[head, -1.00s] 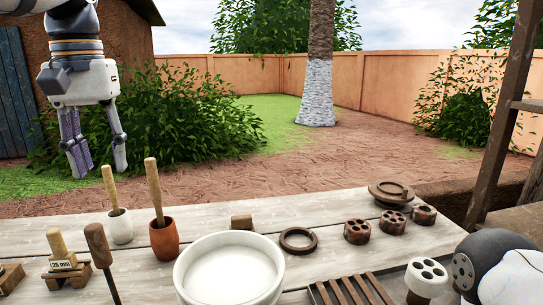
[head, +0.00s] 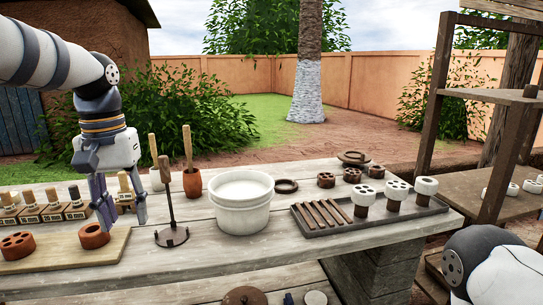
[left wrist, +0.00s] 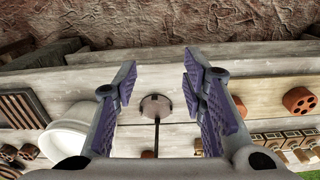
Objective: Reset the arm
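My left gripper (head: 124,222) hangs from the left arm, fingers down, over the left part of the table (head: 270,262). In the left wrist view its two fingers (left wrist: 157,75) are well apart with nothing held between them. A dark stand with an upright rod (head: 172,236) is just right of the gripper in the head view; its round base (left wrist: 155,106) shows between the fingers in the left wrist view. A brown ring-like piece (head: 94,237) lies on a wooden board (head: 80,257) by the left fingertip. My right gripper is not in view.
A white tub (head: 242,218) stands mid-table. A dark tray (head: 345,222) with slats and white-topped pieces is to its right. Stamps (head: 52,207) line the left back. Handled pots (head: 191,184) stand behind the rod. A wooden shelf (head: 490,95) rises at right.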

